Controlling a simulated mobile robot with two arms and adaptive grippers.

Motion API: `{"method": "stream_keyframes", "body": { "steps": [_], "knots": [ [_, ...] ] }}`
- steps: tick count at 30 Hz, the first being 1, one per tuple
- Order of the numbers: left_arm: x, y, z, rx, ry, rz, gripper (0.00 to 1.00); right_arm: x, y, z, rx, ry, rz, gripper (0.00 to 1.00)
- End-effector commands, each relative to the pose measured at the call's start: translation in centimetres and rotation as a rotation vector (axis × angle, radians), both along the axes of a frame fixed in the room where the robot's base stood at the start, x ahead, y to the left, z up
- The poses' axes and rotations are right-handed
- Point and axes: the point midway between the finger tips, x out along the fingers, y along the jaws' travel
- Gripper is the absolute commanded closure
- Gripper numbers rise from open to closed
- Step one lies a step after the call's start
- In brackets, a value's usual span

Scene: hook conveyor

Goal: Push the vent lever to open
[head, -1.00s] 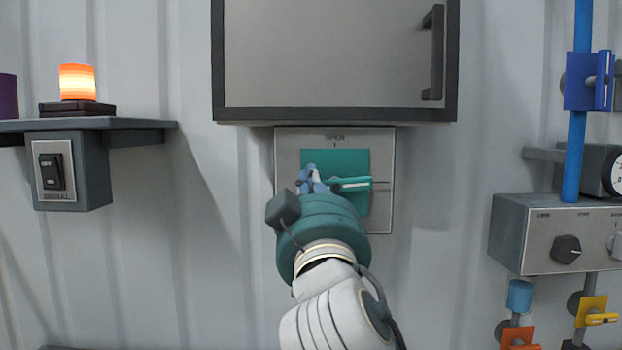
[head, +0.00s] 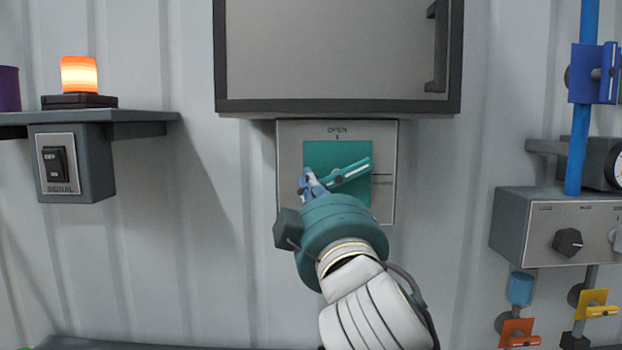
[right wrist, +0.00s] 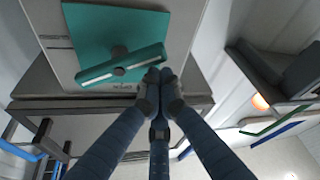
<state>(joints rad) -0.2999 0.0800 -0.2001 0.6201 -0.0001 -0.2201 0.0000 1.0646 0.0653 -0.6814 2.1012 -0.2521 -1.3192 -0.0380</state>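The teal vent lever (head: 347,174) sits on a teal square plate (head: 325,152) in a grey metal panel marked OPEN at its top. The lever is tilted, with its right end higher than its left end. My right gripper (head: 308,178) is at the lever's left end, its blue fingers partly hidden behind the wrist. In the right wrist view the lever (right wrist: 122,63) has one end right beside the fingertips (right wrist: 160,84), which are drawn together with nothing between them. Whether they touch the lever is hard to tell. My left gripper is not in view.
A dark-framed cabinet (head: 336,106) overhangs just above the panel. A shelf (head: 140,116) with a lit orange lamp (head: 79,74) and a signal switch (head: 57,164) is at left. A control box (head: 520,220), blue pipe and valves stand at right. The wall between is clear.

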Motion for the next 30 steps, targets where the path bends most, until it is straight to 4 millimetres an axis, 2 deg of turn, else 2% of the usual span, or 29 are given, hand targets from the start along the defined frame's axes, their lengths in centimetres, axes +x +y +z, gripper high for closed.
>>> {"method": "stream_keyframes", "body": {
  "steps": [17,24,30],
  "knots": [
    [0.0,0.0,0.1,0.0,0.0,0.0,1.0,0.1,-0.3,-1.4,0.0,0.005,-0.002,1.0],
    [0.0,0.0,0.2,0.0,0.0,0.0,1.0,0.1,-0.6,-1.8,-0.136,0.002,-0.004,1.0],
    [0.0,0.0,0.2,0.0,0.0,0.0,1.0,0.1,-0.8,-2.4,-0.14,0.003,-0.003,1.0]
  ]
}}
